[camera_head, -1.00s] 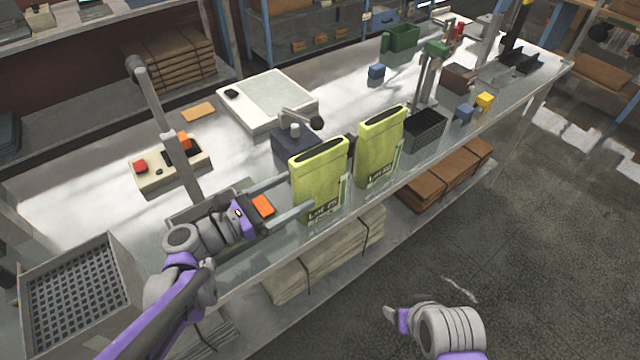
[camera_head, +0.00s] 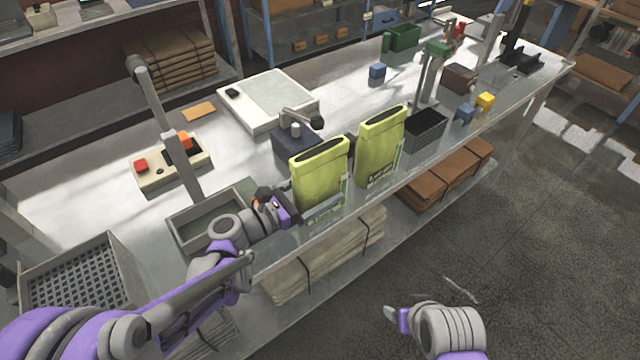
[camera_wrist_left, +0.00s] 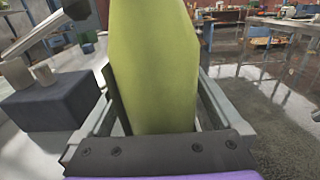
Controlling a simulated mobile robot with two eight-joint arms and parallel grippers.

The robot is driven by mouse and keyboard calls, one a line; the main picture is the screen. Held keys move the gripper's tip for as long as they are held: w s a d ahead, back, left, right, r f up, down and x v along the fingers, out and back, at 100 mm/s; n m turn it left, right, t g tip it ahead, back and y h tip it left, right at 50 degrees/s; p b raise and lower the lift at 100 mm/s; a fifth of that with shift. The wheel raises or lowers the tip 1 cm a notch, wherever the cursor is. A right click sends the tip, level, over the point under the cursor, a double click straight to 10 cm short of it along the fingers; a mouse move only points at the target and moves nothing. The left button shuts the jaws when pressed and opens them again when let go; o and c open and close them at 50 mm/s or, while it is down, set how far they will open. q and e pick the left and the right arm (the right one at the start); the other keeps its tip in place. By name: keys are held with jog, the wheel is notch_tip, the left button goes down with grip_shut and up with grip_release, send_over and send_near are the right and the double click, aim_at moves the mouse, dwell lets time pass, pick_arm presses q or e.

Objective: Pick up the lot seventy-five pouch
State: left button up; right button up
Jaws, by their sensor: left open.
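Two yellow-green pouches stand upright near the bench's front edge: a left pouch (camera_head: 319,178) and a right pouch (camera_head: 380,147). Their labels are too small or covered to read surely now, so I cannot tell which is lot seventy-five. My left gripper (camera_head: 318,204) is open, with its fingers around the lower part of the left pouch. In the left wrist view the pouch (camera_wrist_left: 155,60) stands between the two fingers (camera_wrist_left: 153,85). My right gripper (camera_head: 392,315) is low at the bottom, away from the bench; its fingers are not clear.
A dark blue block with a lever (camera_head: 292,142) stands just behind the left pouch. A black bin (camera_head: 426,132) is right of the right pouch. A grey tray (camera_head: 180,226) and a gridded crate (camera_head: 112,245) lie left. A white scale (camera_head: 268,98) is farther back.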

pick_arm(q)
grip_shut()
dwell(0.4)
